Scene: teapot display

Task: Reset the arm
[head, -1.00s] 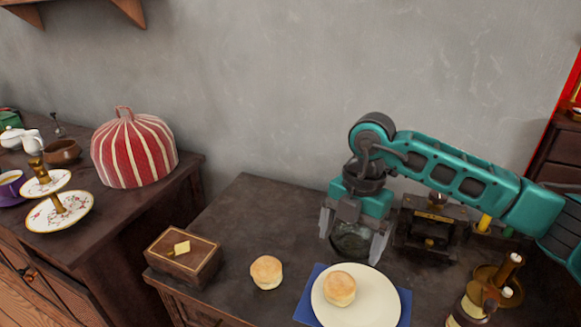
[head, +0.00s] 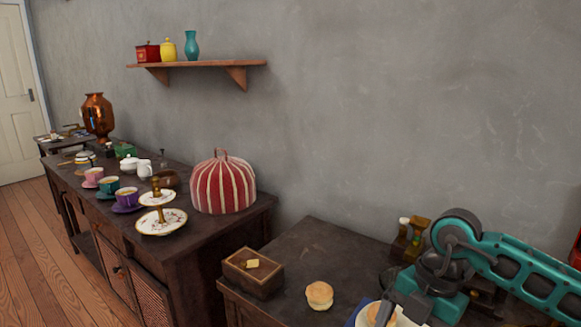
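My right arm comes in from the right in teal and black. Its gripper (head: 420,303) hangs low at the bottom right, pointing down by the plate (head: 404,320). The frame's bottom edge cuts off its fingertips, so its opening and anything between the fingers are hidden. A bun (head: 381,313) on the plate shows just left of a finger. Another bun (head: 319,295) lies on the dark table (head: 310,250), apart from the gripper. My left arm and gripper are out of view.
The left sideboard holds a striped red tea cosy (head: 223,185), a tiered cake stand (head: 161,222), several cups and a copper urn (head: 97,115). Small bottles (head: 410,240) stand behind my arm.

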